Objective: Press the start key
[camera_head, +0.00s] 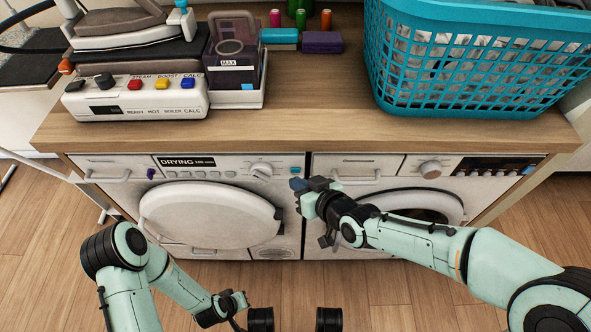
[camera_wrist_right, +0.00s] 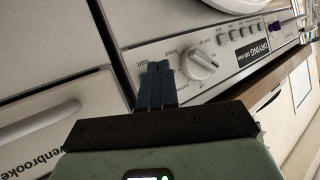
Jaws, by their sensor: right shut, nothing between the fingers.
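The left machine, marked DRYING, has a white front panel (camera_head: 225,161) with a round knob (camera_head: 262,170), which also shows in the right wrist view (camera_wrist_right: 200,62). My right gripper (camera_head: 297,184) is shut and empty, its blue fingertips at the right end of this panel, right of the knob. In the right wrist view the fingertips (camera_wrist_right: 159,66) lie over the panel beside small print that seems to read Start. My left gripper (camera_head: 238,304) hangs low in front of the dryer.
A second machine (camera_head: 385,163) with a round door stands on the right, partly behind my right arm. Open floor lies in front.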

